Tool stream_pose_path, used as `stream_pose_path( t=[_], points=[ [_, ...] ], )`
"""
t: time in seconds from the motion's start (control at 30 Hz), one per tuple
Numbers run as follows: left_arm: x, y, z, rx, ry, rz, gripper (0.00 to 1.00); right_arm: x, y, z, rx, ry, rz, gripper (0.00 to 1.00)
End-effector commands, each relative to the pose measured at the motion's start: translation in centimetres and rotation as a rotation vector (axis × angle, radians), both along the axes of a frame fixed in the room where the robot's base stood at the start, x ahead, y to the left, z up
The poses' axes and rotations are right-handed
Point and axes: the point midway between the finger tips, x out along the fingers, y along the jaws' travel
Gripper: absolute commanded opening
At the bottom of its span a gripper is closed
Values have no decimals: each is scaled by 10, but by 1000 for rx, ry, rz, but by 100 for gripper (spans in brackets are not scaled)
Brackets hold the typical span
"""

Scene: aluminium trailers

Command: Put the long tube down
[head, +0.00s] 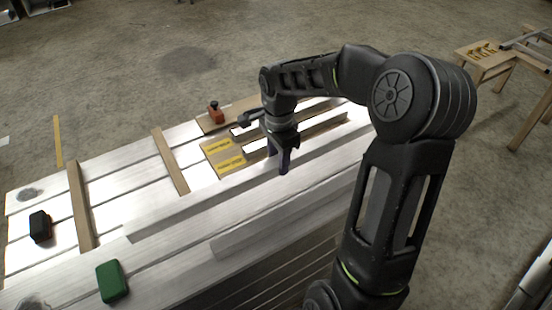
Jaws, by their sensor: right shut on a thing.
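The long tube (190,207) looks like a pale aluminium bar lying lengthwise along the trailer bed, running from lower left up towards the right. My right gripper (283,162) points down over it and is shut on it around the middle of its visible length. My right arm hides the tube's far right end. I cannot tell whether the tube touches the trailer bed (120,185) or is held just above it. My left gripper is out of view.
A green block (112,282) and a black block (40,227) lie at the left. Wooden strips (171,160) cross the bed. An orange-red object (215,113) and boards with yellow labels (231,164) are near the gripper. A wooden trestle (490,66) stands at upper right.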

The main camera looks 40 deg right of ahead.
Motion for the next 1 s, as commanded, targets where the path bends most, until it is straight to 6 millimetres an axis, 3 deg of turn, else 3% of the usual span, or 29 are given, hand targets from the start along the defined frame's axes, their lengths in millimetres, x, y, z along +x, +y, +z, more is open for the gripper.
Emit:
stream_pose_path(
  t=[0.17,0.37,0.73,1.0],
  points=[
    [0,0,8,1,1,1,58,9,6,12,0,-6,69,0],
    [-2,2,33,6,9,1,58,36,30,47,4,-9,349,0],
    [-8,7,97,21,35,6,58,104,124,146,4,-10,1241,0],
    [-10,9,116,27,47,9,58,123,169,181,0,-5,1632,0]
  ],
)
